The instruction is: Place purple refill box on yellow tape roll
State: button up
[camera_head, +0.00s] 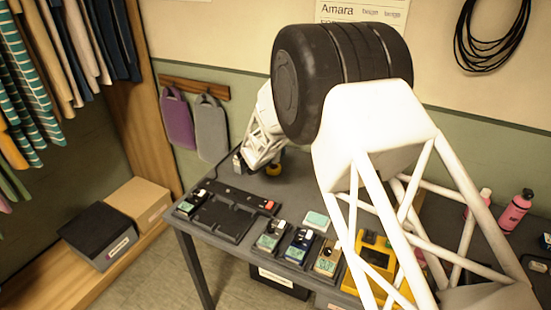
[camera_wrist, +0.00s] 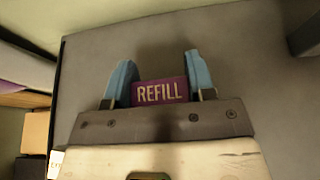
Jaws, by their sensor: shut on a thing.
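A purple refill box (camera_wrist: 160,92) with the word REFILL shows in the wrist view, between the two blue fingers of my gripper (camera_wrist: 158,72). The gripper is shut on the box, with one finger at each side of it. The box's lower part is hidden by the gripper's grey body. In the head view, a small round yellow thing (camera_head: 273,169), which looks like the yellow tape roll, sits on the grey table just right of my white forearm's lower end. The refill box cannot be made out in the head view. The tape roll does not show in the wrist view.
The grey table (camera_head: 222,177) holds a black pedal board (camera_head: 228,212) and several small pedals at its front. A yellow device (camera_head: 378,262) stands partly behind my arm. Pink bottles (camera_head: 513,211) stand at the right. A small dark-and-white object (camera_head: 238,163) is near my forearm.

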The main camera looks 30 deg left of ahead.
jog(key=shift+f, duration=1.75)
jog(key=shift+f, duration=0.1)
jog(key=o, duration=0.9)
jog(key=shift+s, duration=0.1)
jog(key=v, duration=1.2)
